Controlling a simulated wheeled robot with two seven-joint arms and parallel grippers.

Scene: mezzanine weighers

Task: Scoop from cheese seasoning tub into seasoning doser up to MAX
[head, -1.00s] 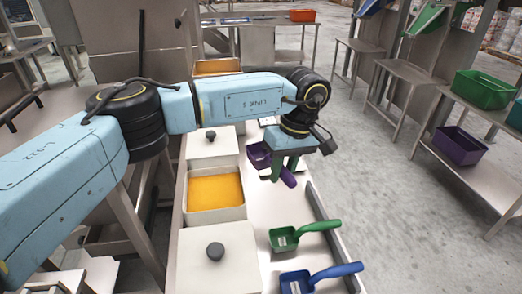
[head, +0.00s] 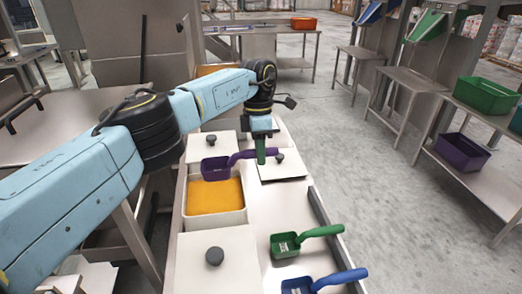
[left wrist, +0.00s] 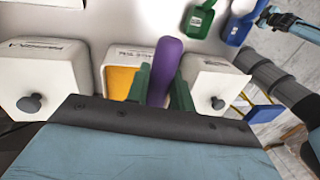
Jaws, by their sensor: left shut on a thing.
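My left gripper (head: 261,152) is shut on the handle of a purple scoop (head: 215,168). The scoop's bowl is above the back edge of an open white tub (head: 243,212) holding orange-yellow seasoning (head: 215,196). The bowl's contents cannot be made out. In the left wrist view, the green fingers (left wrist: 160,88) flank the purple handle (left wrist: 166,62), and the seasoning (left wrist: 121,80) shows in part beside them. The tub's label is too small to read. I cannot pick out the seasoning doser or its MAX mark.
Lidded white tubs stand behind (head: 207,140) and in front (head: 216,272) of the open tub. A knobbed white lid (head: 293,168) is to its right. A green scoop (head: 287,243) and a blue scoop (head: 300,284) lie on the counter. Shelves with bins stand right.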

